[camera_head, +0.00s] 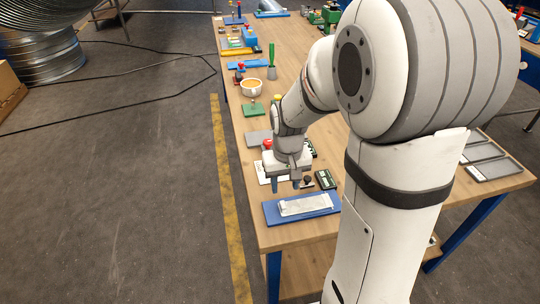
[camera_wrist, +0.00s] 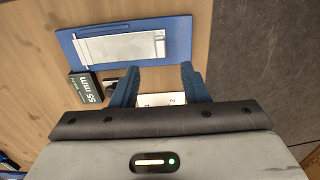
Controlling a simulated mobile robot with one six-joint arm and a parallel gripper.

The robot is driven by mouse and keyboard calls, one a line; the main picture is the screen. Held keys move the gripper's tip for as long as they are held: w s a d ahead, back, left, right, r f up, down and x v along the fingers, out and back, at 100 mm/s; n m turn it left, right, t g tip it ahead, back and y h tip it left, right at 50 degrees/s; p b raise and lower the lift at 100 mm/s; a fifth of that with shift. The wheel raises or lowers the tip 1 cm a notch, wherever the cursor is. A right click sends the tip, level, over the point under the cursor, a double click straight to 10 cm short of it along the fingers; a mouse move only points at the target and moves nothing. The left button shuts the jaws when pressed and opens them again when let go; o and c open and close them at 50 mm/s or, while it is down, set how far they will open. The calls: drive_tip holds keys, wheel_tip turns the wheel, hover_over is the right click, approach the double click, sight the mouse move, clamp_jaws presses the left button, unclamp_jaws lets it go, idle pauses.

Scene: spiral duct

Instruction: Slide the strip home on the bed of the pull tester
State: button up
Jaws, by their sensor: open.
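A blue plate (camera_head: 272,215) lies flat near the front end of the bench and looks like the pull tester's bed. A pale, flat silver-white piece (camera_head: 305,206), which looks like the strip, lies on it. In the wrist view the blue plate (camera_wrist: 182,30) is beyond my fingertips, with the pale piece (camera_wrist: 120,48) between narrow raised edges. I cannot tell whether the pale piece touches an end stop. My gripper (camera_head: 285,187) is open and empty, just behind the plate. Its two blue fingers (camera_wrist: 159,70) are apart and touch neither piece.
A dark box marked "55 mm" (camera_wrist: 85,88) lies beside the plate, also seen in the head view (camera_head: 325,179), near a black knob (camera_head: 308,181). A white card (camera_wrist: 161,99) shows between my fingers. A bowl (camera_head: 251,87) and tools stand farther back. The bench's left edge is close.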

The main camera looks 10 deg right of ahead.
sight(282, 204)
drive_tip(key=shift+w+f, duration=0.35)
drive_tip(key=shift+f, duration=0.4)
wheel_tip(282, 204, down, 8)
drive_tip(key=shift+r+p, duration=0.25)
drive_tip(key=shift+p, duration=0.05)
clamp_jaws()
drive_tip(key=c, duration=0.7)
unclamp_jaws()
clamp_jaws()
drive_tip(key=shift+a, duration=0.2)
